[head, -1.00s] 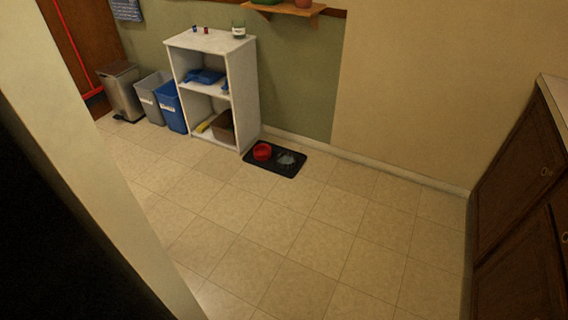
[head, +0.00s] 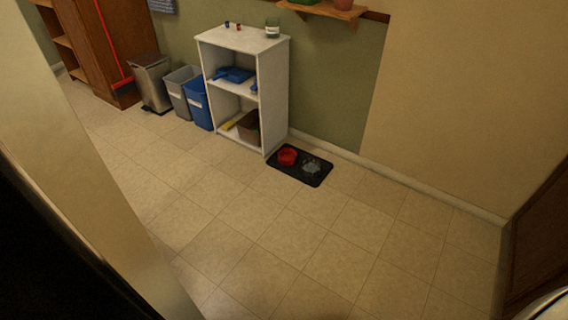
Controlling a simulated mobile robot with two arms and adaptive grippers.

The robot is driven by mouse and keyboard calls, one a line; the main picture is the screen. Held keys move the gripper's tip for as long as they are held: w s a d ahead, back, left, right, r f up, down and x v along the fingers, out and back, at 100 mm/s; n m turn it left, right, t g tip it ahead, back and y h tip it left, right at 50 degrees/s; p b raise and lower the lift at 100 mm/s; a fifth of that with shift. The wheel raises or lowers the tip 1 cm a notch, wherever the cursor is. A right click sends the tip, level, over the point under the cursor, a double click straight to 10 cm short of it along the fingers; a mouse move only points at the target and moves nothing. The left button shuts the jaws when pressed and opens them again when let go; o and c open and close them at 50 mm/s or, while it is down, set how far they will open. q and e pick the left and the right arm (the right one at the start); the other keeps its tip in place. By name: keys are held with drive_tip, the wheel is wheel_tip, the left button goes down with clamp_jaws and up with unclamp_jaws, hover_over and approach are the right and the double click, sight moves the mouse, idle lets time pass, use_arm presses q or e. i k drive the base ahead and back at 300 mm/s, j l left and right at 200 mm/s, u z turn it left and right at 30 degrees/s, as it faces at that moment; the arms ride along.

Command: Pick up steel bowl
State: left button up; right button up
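A small grey, shiny dish that looks like the steel bowl (head: 311,165) sits on a black mat (head: 317,181) on the floor. It is at the right side of the mat, beside a red bowl (head: 287,156). It is far off and small, so its shape is not clear. Neither of my grippers shows in the head view.
A white shelf unit (head: 273,100) stands left of the mat against the green wall. A blue bin (head: 197,104), a grey bin (head: 179,92) and a steel trash can (head: 152,84) stand further left. A pale wall edge (head: 80,170) is close at left. The tiled floor between is clear.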

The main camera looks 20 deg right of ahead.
sight(311, 168)
drive_tip(key=i+l+u, duration=0.1)
drive_tip(key=i+l, duration=0.15)
drive_tip(key=i+l+u, duration=0.1)
drive_tip(key=l, duration=0.25)
drive_tip(key=i+l+u, duration=0.1)
drive_tip(key=i+l, duration=0.2)
drive_tip(key=i+l+u, duration=0.1)
drive_tip(key=l, duration=0.25)
drive_tip(key=i+l+u, duration=0.1)
drive_tip(key=i+l, duration=0.15)
drive_tip(key=i+l+u, duration=0.1)
drive_tip(key=l, duration=0.4)
drive_tip(key=i, duration=0.1)
